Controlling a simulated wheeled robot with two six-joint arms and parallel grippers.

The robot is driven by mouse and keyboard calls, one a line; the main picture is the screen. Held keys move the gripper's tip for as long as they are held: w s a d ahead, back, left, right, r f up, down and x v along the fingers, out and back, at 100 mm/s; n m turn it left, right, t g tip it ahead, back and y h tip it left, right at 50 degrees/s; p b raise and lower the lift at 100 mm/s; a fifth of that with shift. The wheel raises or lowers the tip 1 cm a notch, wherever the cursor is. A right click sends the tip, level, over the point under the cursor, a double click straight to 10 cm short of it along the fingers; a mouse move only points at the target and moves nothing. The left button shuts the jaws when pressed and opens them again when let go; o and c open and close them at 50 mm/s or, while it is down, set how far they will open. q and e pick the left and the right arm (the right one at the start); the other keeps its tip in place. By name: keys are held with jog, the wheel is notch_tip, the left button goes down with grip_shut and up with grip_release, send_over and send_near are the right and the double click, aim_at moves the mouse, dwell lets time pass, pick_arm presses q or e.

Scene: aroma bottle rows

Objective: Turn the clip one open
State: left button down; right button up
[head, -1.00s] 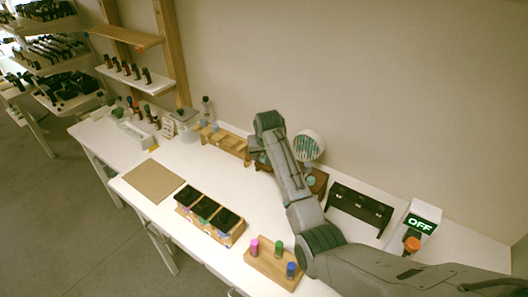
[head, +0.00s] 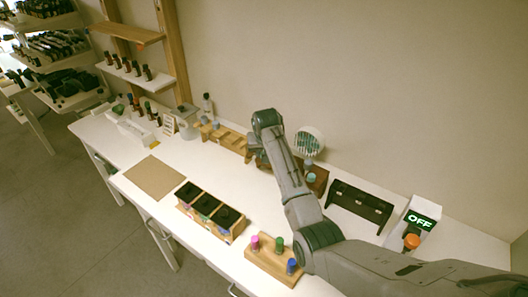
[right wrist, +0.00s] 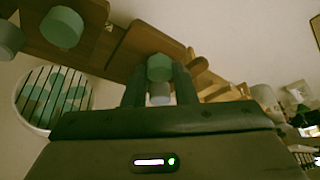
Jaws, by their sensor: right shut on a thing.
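My right arm reaches in from the right in the head view, and its gripper is hidden there behind the arm near the brown wooden stand (head: 319,178). In the right wrist view my right gripper (right wrist: 160,85) has its two dark fingers closed on a teal round-ended piece (right wrist: 159,66) at the edge of the brown wooden stand (right wrist: 118,45). A pale grey round end (right wrist: 160,93) shows just below it, between the fingers. Which piece is clip one, and whether it is turned, I cannot tell. My left gripper is not in view.
A black rack (head: 358,205), a box reading OFF with an orange knob (head: 411,241), a peg block (head: 270,262) and a three-part box (head: 226,233) stand nearby.

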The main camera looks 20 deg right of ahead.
jog(key=m+h, duration=0.1)
jog(key=m, duration=0.4)
jog(key=shift+w+a+g+h, duration=0.1)
jog(key=shift+a+g+h, duration=0.05)
jog(key=shift+g+h, duration=0.25)
jog(key=m+h+b, duration=0.1)
jog(key=m, duration=0.2)
jog(key=shift+w+m+g, duration=0.1)
jog(key=shift+m+g, duration=0.2)
jog(key=shift+g, duration=0.1)
jog(key=m+g+b, duration=0.1)
jog(key=m, duration=0.1)
jog(key=m+b, duration=0.2)
jog(key=shift+w+a+f+g+h, duration=0.1)
jog(key=shift+f+g+h, duration=0.05)
jog(key=shift+g+h, duration=0.2)
jog(key=shift+w+r+m+g+b, duration=0.15)
jog(key=shift+m+g+b, duration=0.7)
jog(key=shift+m+b, duration=1.2)
jog(key=shift+m, duration=0.25)
jog(key=o, duration=1)
